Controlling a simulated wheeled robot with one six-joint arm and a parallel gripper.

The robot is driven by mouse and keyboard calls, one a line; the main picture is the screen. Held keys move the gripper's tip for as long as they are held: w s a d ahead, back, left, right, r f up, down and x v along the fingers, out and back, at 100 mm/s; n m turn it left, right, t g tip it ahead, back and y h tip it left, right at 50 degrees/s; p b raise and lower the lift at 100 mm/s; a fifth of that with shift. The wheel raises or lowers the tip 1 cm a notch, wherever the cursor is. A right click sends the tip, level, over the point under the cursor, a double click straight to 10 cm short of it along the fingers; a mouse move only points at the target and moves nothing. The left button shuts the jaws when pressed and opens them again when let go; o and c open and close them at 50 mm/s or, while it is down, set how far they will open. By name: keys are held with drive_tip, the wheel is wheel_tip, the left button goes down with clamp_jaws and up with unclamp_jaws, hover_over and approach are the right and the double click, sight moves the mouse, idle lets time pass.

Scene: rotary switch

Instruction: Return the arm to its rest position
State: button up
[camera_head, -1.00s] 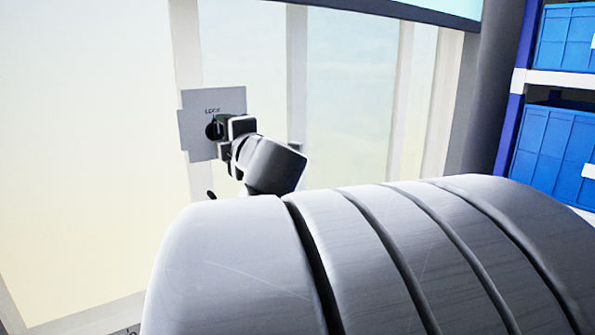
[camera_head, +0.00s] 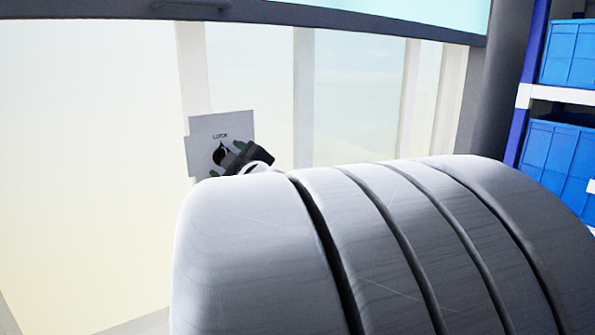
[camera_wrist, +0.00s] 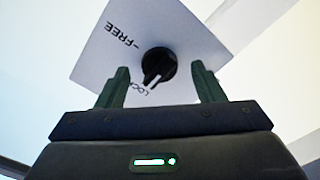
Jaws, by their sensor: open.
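The rotary switch is a black round knob (camera_wrist: 159,66) on a grey plate (camera_wrist: 112,58) marked FREE and LOCK. In the wrist view the knob's white pointer line is aimed at the LOCK label. My gripper (camera_wrist: 160,86) is open, with its two dark green fingers apart and nothing between them but a view of the knob beyond. In the head view the plate (camera_head: 201,135) is fixed to the wall, with the knob (camera_head: 220,155) partly hidden. There my gripper (camera_head: 236,154) is just right of the knob, its lower part hidden behind my arm.
Blue bins (camera_head: 558,152) sit on a shelf with a blue post (camera_head: 524,100) at the right. Pale wall panels with upright posts (camera_head: 303,95) stand behind the plate. A dark rail (camera_head: 300,14) crosses the top. The wall area left of the plate is clear.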

drive_tip(key=shift+m+p, duration=2.45)
drive_tip(key=shift+m, duration=1.55)
